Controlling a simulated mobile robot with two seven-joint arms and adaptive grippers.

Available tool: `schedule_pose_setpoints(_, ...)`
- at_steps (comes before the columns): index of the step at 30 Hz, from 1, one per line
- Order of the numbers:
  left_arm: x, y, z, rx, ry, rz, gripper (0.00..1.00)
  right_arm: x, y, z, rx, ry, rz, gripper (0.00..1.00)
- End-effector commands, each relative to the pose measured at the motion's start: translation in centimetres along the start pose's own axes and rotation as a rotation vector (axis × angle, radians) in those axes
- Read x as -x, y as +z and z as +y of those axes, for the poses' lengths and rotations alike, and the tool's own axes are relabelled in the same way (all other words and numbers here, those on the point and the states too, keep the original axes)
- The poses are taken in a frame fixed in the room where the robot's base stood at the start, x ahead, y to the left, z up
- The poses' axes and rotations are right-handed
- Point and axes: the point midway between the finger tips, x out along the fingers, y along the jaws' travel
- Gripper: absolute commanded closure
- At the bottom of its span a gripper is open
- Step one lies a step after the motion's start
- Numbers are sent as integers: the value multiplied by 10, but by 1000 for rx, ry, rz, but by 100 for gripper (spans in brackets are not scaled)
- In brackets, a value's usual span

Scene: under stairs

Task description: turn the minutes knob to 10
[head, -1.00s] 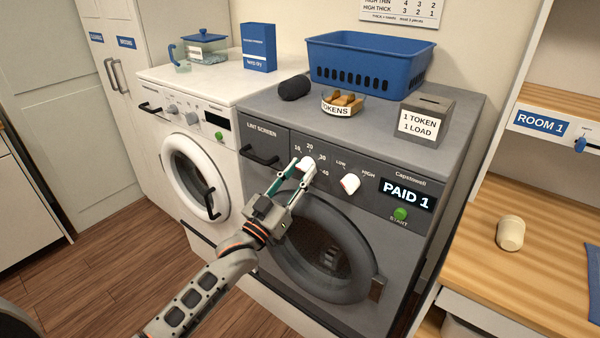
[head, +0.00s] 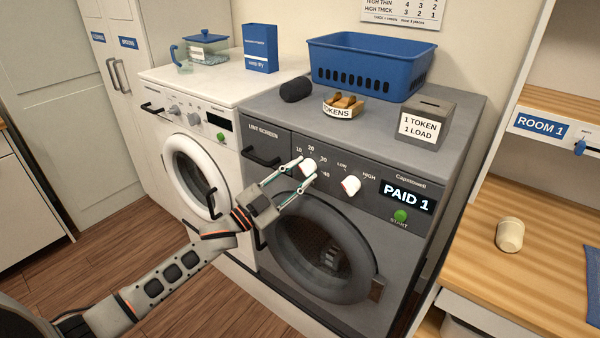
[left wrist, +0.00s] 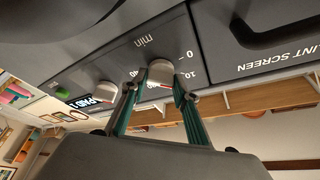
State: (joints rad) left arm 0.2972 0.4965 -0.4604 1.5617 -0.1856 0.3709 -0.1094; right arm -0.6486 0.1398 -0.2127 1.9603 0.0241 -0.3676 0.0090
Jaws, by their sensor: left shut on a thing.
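The white minutes knob (head: 307,167) is on the grey dryer's front panel, left of a second white knob (head: 350,185). Numbers from 10 to 40 show around it in the head view. My left gripper (head: 307,169) is shut on the minutes knob, one finger on each side. In the left wrist view the knob (left wrist: 160,74) sits between the two green fingers (left wrist: 155,92), with "min", 0 and 10 printed near it. A small red mark shows on the knob, but its exact setting is hard to read. My right gripper is not in view.
The dryer display (head: 406,195) reads PAID 1, above a green start button (head: 400,215). A lint screen handle (head: 261,157) sticks out left of the knob. The round dryer door (head: 290,245) lies below. A blue basket (head: 325,50) and token box (head: 425,120) stand on top.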

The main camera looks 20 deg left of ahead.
Motion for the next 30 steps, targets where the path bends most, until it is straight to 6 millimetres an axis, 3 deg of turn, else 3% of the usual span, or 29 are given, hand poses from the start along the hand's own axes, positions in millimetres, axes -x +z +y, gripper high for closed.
schedule_pose_setpoints(16,0,-1,0,-22,9,1,92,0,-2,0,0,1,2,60)
schedule_pose_setpoints(17,0,-1,0,-22,9,1,63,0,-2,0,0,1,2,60)
schedule_pose_setpoints(18,0,-1,0,-22,9,1,54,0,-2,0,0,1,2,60)
schedule_pose_setpoints(30,3,0,0,-21,9,0,54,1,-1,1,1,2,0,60)
